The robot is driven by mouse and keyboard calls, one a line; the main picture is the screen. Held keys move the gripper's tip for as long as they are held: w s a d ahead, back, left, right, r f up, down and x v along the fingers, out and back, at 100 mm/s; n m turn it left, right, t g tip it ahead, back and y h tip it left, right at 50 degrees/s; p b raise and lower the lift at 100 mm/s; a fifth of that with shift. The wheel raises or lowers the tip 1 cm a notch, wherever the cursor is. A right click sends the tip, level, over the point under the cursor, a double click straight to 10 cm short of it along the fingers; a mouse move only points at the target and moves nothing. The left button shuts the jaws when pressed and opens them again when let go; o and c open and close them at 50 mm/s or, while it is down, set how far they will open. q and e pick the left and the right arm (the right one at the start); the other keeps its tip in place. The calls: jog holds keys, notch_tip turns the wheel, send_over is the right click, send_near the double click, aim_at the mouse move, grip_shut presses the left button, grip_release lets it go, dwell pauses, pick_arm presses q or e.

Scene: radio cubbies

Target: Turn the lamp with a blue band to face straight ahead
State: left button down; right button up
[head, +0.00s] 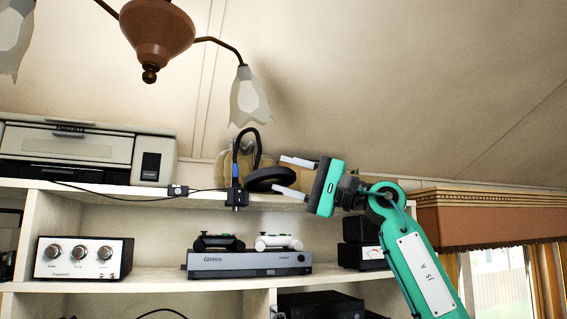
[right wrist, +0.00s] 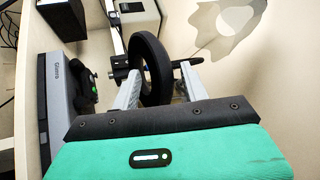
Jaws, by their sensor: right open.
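The lamp (head: 235,170) with a blue band is clamped to the front edge of the upper shelf. Its black neck arches up and over to a round black head (head: 270,179), which looks flattened in the head view, tilted and not face-on. My right gripper (head: 291,177) is open at the right side of this head. In the right wrist view the lamp head (right wrist: 152,66) stands as a dark ring between the two fingers of my right gripper (right wrist: 160,82). I cannot tell if either finger touches it. My left gripper is not in view.
A printer (head: 75,150) stands on the upper shelf at left. A pale lumpy object (head: 285,152) sits behind the lamp. A console (head: 248,264) with two controllers is on the shelf below. A ceiling lamp (head: 158,35) hangs above. Open air lies above the curtain box (head: 490,218).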

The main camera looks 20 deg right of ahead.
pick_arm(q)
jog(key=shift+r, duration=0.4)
pick_arm(e)
jog(key=shift+w+a+r, duration=0.2)
jog(key=shift+w+a, duration=0.2)
jog(key=shift+a, duration=0.2)
